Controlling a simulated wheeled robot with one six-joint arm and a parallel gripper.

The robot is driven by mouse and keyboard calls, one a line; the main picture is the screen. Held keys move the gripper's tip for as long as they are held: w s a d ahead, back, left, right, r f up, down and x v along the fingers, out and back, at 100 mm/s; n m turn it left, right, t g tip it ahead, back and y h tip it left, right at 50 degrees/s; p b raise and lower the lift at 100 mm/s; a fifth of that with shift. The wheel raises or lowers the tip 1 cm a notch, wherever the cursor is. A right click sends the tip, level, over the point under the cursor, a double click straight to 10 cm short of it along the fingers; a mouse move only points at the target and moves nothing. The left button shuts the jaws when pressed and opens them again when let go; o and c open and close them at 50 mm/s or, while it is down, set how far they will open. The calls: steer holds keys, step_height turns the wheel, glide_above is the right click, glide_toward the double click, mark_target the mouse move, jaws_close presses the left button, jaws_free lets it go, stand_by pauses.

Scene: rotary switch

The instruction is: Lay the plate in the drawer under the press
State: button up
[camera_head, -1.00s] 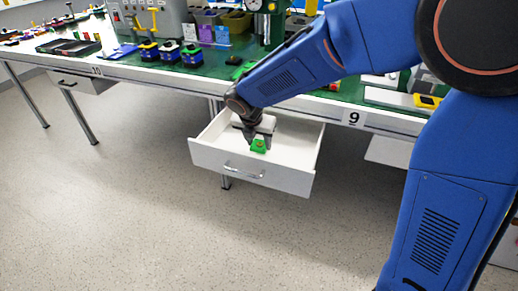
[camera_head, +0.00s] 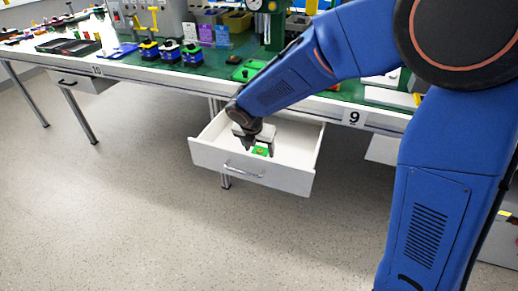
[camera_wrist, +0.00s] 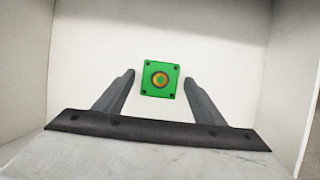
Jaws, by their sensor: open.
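The plate (camera_wrist: 148,87) is a small green square with dark corner holes and an orange ring at its centre. It lies flat on the white floor of the open drawer (camera_head: 226,160); the plate also shows in the head view (camera_head: 260,151). My gripper (camera_wrist: 160,84) is open, its two dark fingers apart on either side of the plate with gaps between. In the head view my gripper (camera_head: 256,146) reaches down into the drawer and partly hides the plate. The green press (camera_head: 273,30) stands on the table above, partly covered by my arm.
The drawer walls stand close around my gripper. The table edge (camera_head: 200,88) runs just above and behind the drawer. The floor in front is clear.

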steer(key=v, duration=1.2)
steer(key=shift+r, duration=0.2)
steer(key=s+d+r+m, duration=0.2)
steer(key=s+d+m, duration=0.3)
steer(key=d+m, duration=0.45)
steer(key=s+d+r+m, duration=0.35)
steer(key=d+m, duration=0.25)
steer(key=d, duration=0.6)
steer(key=s+d+f+m, duration=0.1)
steer(key=s+d+m, duration=0.4)
steer(key=s+m, duration=0.3)
steer(key=s+d+f+m+y, duration=0.1)
steer(key=s+d+f+m, duration=0.1)
steer(key=s+d+m, duration=0.3)
steer(key=s+m, duration=0.3)
steer(key=shift+s+f+y, duration=0.15)
steer(key=shift+s+y, duration=0.15)
steer(key=shift+s, duration=0.1)
steer(key=shift+m, duration=0.25)
